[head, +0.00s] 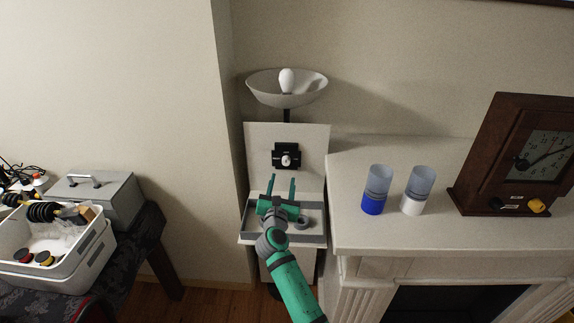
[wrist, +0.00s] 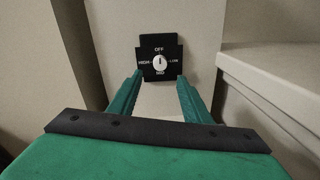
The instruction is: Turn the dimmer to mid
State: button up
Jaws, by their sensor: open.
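The dimmer is a white oval knob (wrist: 160,63) on a black plate (wrist: 149,46) labelled OFF at the top, LOW at right, MID at the bottom and HIGH at left. The knob stands upright with a dark mark near its top, toward OFF. In the head view the knob (head: 286,160) sits on a pale upright panel (head: 315,141). My green gripper (head: 281,186) is open and empty, below and in front of the dimmer. In the wrist view its two fingers (wrist: 155,92) point toward the plate, apart from the knob.
A grey tray (head: 320,227) with a ring-shaped item (head: 301,222) lies under my gripper. A lamp bowl with a bulb (head: 286,82) stands above the panel. The mantel (head: 440,234) at right holds two cups (head: 377,190) and a wooden clock (head: 511,157). A white bin (head: 62,270) is at left.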

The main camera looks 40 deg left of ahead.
aim_at(286, 163)
jog(key=x, duration=1)
jog(key=shift+w+a, duration=0.2)
jog(key=shift+w, duration=0.05)
jog(key=c, duration=1)
